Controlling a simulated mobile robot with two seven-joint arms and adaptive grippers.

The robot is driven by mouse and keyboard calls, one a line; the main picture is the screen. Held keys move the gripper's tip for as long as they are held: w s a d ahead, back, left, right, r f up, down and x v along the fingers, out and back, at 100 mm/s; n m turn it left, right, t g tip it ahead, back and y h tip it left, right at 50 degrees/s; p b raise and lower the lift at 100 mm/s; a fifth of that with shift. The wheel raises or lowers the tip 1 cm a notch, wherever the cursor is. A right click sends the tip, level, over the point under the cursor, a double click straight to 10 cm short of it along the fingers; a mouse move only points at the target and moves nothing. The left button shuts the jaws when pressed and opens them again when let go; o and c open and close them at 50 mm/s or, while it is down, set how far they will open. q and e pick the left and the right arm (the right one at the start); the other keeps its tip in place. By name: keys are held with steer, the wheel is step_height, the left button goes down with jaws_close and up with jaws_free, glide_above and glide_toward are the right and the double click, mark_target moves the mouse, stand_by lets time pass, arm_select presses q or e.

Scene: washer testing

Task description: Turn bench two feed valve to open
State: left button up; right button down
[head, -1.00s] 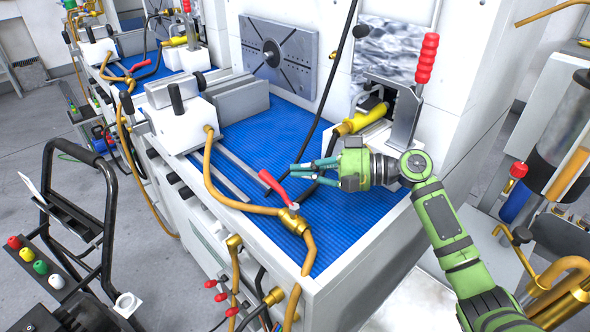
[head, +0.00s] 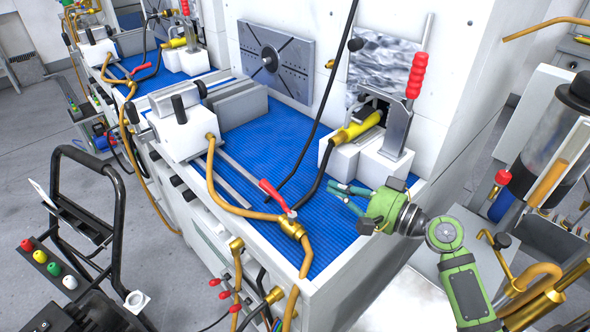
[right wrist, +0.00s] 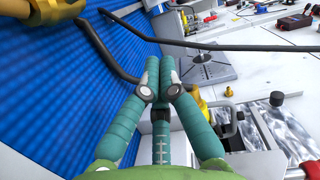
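A brass feed valve (head: 292,226) with a red lever (head: 273,194) sits at the front edge of the nearest bench, in line with a tan hose. The lever slants up and to the left from the valve body, at an angle to the hose. The brass valve also shows at the upper left of the right wrist view (right wrist: 35,14). My right gripper (head: 330,188) is to the right of the lever, apart from it, above the blue mat's right front corner. My left gripper is out of view.
A second bench behind has a similar red-lever valve (head: 140,68). A black cable (head: 313,135) hangs over the blue mat (head: 262,150). A yellow-tipped fixture (head: 358,128) and a red-handled clamp (head: 416,76) stand behind my gripper. A black cart (head: 118,220) is at left.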

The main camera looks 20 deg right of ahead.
mark_target(277, 198)
steer(key=p+x, duration=0.1)
steer(key=x, duration=0.2)
steer(key=a+p+x, duration=0.1)
steer(key=x, duration=0.3)
steer(key=s+p+x, duration=0.1)
steer(key=p+x, duration=0.1)
steer(key=x, duration=0.1)
steer(key=shift+w+a+f, duration=0.2)
steer(key=shift+a+f, duration=0.05)
steer(key=shift+a, duration=0.3)
steer(key=shift+s+a+f, duration=0.15)
steer(key=shift+s+a, duration=0.2)
steer(key=shift+a, duration=0.3)
steer(key=shift+f, duration=0.1)
